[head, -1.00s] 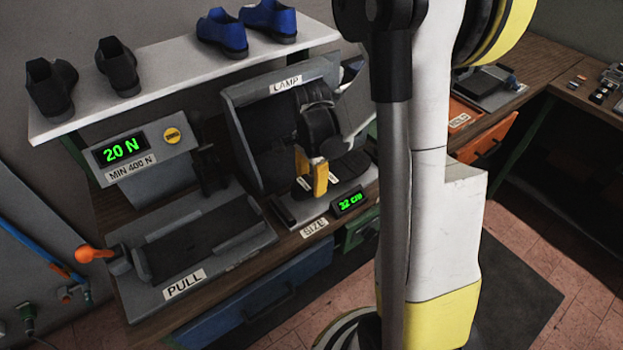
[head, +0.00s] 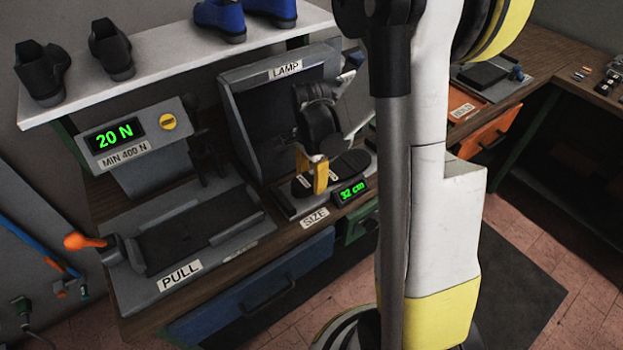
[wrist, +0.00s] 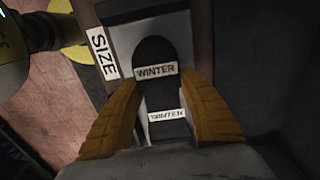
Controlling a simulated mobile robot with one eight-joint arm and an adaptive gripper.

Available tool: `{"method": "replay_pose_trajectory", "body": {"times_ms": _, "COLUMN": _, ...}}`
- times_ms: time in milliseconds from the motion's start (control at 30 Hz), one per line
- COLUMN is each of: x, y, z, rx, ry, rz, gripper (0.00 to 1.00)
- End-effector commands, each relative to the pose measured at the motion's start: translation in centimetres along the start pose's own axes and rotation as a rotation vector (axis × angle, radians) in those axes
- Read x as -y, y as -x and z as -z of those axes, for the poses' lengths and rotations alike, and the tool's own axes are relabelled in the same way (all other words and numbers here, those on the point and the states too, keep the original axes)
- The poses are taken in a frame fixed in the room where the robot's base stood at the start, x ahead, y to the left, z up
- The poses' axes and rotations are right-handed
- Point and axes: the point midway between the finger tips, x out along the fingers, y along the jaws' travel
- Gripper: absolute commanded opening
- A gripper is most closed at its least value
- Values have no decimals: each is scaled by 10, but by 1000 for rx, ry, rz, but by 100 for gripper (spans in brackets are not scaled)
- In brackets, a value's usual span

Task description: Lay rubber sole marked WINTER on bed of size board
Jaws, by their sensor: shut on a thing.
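The dark rubber sole marked WINTER (wrist: 155,53) lies lengthwise in the wrist view, with two white labels on it. It also shows in the head view (head: 350,164). My gripper (head: 320,176) has its yellow fingers on both sides of the sole's middle, shut on it; in the wrist view the fingers (wrist: 160,115) flank the lower label. The sole is over the size board (head: 292,207), roughly along its bed. I cannot tell whether it rests fully on the bed. The board's display (head: 352,191) reads 32 cm.
The lamp housing (head: 240,110) stands close behind the board. The press marked PULL (head: 205,225), with an orange-knobbed lever, is to the left, below a 20 N display (head: 115,138). A shoe shelf (head: 165,65) hangs above. My own arm blocks the centre right.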

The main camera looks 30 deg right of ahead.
Motion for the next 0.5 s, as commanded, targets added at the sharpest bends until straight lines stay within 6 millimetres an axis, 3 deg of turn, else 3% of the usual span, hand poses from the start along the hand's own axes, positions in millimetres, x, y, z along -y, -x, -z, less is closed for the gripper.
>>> {"method": "replay_pose_trajectory", "body": {"times_ms": 500, "x": 0, "y": -5, "z": 0, "rx": 0, "ry": 0, "rz": 0, "gripper": 10}}
